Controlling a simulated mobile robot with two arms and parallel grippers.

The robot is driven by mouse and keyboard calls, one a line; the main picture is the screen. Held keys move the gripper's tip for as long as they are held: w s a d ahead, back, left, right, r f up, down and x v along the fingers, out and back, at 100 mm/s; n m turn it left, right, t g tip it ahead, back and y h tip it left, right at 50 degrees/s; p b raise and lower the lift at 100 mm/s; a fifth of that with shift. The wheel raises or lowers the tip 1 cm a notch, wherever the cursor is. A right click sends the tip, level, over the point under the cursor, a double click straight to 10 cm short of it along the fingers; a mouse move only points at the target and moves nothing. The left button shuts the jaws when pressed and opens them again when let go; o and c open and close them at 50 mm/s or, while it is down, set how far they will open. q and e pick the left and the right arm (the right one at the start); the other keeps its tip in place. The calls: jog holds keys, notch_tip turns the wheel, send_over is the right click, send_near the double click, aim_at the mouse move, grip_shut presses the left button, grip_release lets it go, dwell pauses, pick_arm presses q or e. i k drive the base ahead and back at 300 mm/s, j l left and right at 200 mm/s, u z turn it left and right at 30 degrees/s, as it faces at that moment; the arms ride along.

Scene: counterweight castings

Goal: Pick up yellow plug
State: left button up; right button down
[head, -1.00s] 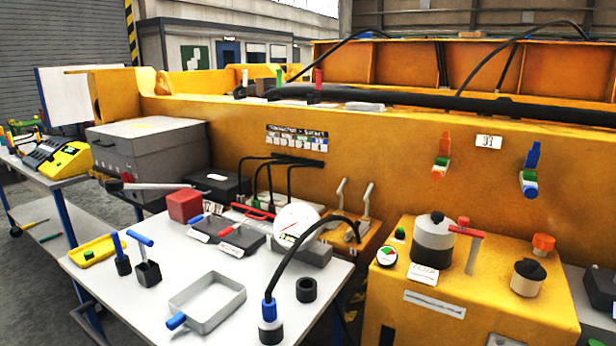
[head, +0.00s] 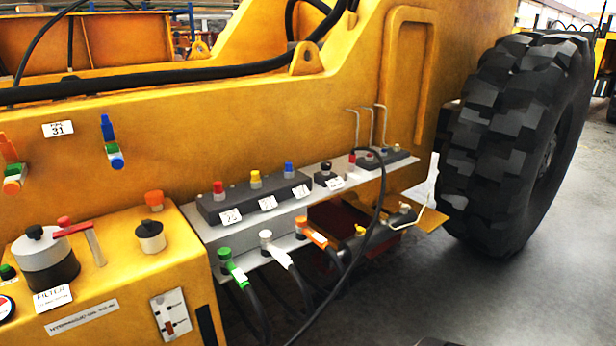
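A small yellow end (head: 360,229) shows on a dark cylindrical piece at the lower right of the shelf, beside the orange plug (head: 312,234). It looks like a yellow plug, but its shape is partly unclear. A yellow-capped fitting (head: 256,180) stands upright on the dark block between a red-capped fitting (head: 218,188) and a blue-capped one (head: 289,170). A green plug (head: 232,268) and a white plug (head: 272,249) hang on black cables along the shelf's front. Neither of my grippers is in view.
The grey shelf (head: 205,234) is fixed to the yellow machine body (head: 260,110). A yellow cabinet (head: 120,276) with a filter canister (head: 44,262) stands at left. A large black tyre (head: 515,140) is at right.

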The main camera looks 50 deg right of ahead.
aim_at(255, 175)
jog(key=z, duration=1.4)
jog(key=i+l+z, duration=0.15)
jog(key=i+z, duration=0.2)
jog(key=i, duration=0.15)
